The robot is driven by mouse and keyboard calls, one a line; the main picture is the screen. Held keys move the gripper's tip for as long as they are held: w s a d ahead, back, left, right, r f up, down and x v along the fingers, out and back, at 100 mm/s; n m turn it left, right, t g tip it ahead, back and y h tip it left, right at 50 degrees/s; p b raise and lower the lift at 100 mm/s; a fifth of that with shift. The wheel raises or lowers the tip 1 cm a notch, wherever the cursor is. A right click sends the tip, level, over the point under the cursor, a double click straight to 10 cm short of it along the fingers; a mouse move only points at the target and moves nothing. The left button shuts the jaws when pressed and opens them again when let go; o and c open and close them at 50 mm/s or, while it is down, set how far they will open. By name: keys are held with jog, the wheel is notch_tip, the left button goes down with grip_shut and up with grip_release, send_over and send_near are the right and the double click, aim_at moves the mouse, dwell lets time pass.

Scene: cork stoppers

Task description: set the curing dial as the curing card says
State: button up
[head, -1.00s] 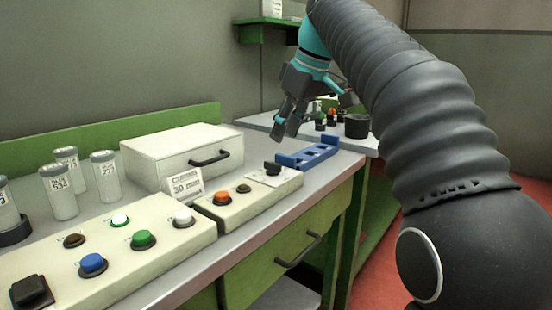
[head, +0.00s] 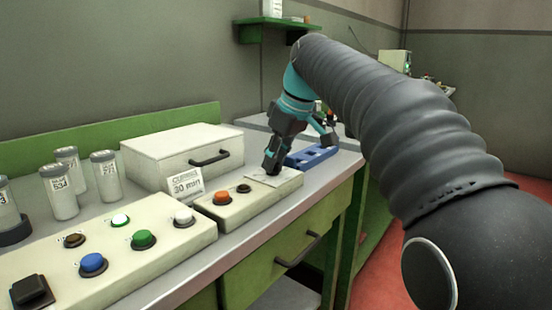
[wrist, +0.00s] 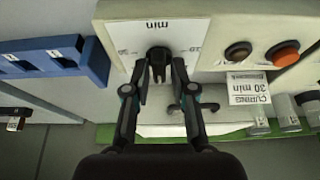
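The curing card (head: 186,184) stands behind the small control box and reads "CURING 30 min". It also shows upside down in the wrist view (wrist: 249,88). The curing dial is a dark knob (wrist: 158,62) on a white scale plate (wrist: 190,35) marked "min", with numbers I cannot read surely. My gripper (wrist: 160,66) points down at the dial, with one finger on each side of the knob. The fingers look parted, with thin gaps beside the knob. In the head view my gripper (head: 270,168) hides the knob.
An orange button (head: 222,197) and a dark button (head: 244,188) share the dial's box. A blue rack (head: 312,156) lies just beyond it. A white drawer box (head: 180,155) stands behind. A larger button panel (head: 120,260) and labelled jars (head: 62,195) are at left.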

grip_shut()
jog(key=m, duration=0.2)
jog(key=m+t+h, duration=0.1)
jog(key=m, duration=0.1)
jog(key=shift+s+a+m+h, duration=0.15)
jog(key=shift+m+h, duration=0.15)
jog(key=shift+m, duration=0.1)
jog(key=m, duration=0.2)
jog(key=m+h, duration=0.1)
jog(key=m, duration=0.1)
jog(key=shift+a+f+m+t+h, duration=0.1)
jog(key=shift+a+m+t+h, duration=0.05)
jog(key=shift+m+t+h, duration=0.15)
jog(key=m+h, duration=0.2)
jog(key=m, duration=0.3)
jog(key=shift+a, duration=0.15)
jog(key=shift+a+m+g+h, duration=0.1)
jog(key=shift+m+g+h, duration=0.35)
jog(key=shift+m, duration=0.95)
jog(key=shift+m+g+h, duration=0.35)
jog(key=shift+m+h, duration=0.1)
jog(key=shift+m, duration=0.95)
